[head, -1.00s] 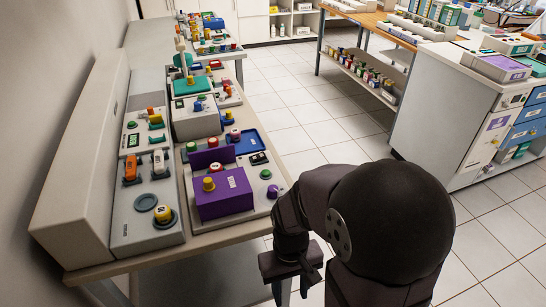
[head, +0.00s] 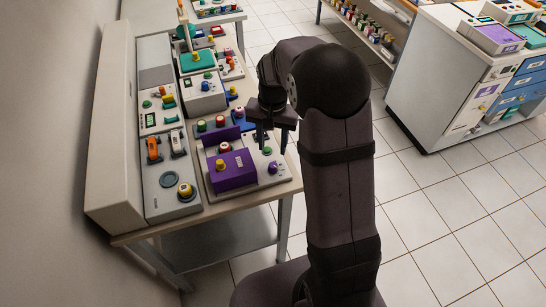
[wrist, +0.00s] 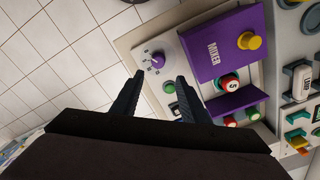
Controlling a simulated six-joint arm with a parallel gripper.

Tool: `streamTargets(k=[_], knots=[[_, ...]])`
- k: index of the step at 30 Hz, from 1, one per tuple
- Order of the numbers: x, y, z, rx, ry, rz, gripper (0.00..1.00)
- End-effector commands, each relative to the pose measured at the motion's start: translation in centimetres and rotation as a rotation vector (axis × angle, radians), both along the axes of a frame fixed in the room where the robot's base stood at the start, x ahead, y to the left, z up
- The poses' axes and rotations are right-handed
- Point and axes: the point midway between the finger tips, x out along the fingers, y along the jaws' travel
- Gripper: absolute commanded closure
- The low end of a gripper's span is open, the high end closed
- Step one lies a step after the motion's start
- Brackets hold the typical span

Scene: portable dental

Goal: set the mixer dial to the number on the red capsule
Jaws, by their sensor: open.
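The mixer is a pale panel with a purple box (wrist: 218,45) marked MIXER; the box is also in the head view (head: 234,174). Its purple dial (wrist: 157,60), ringed by small marks, sits near the panel corner; its setting is too small to read. It shows in the head view too (head: 272,168). The red capsule (wrist: 229,83) stands between the box and an upright purple plate (wrist: 235,101); its rotated white digit looks like a 5. My gripper (wrist: 160,76) is open and empty, above the panel's edge, with the dial just beyond the fingertips in the wrist view.
A yellow knob (wrist: 249,41) tops the box. A green button (wrist: 169,88) sits close to the dial, between the fingers in the wrist view. Other devices crowd the bench to the left and behind. Tiled floor (head: 440,225) is free on the right.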

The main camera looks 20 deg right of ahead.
Motion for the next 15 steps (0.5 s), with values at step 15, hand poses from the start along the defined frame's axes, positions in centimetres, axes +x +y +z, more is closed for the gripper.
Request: streamTargets(k=[15], knots=[[-0.82, 0.10, -0.60, 0.005, 0.029, -0.192, 0.59]])
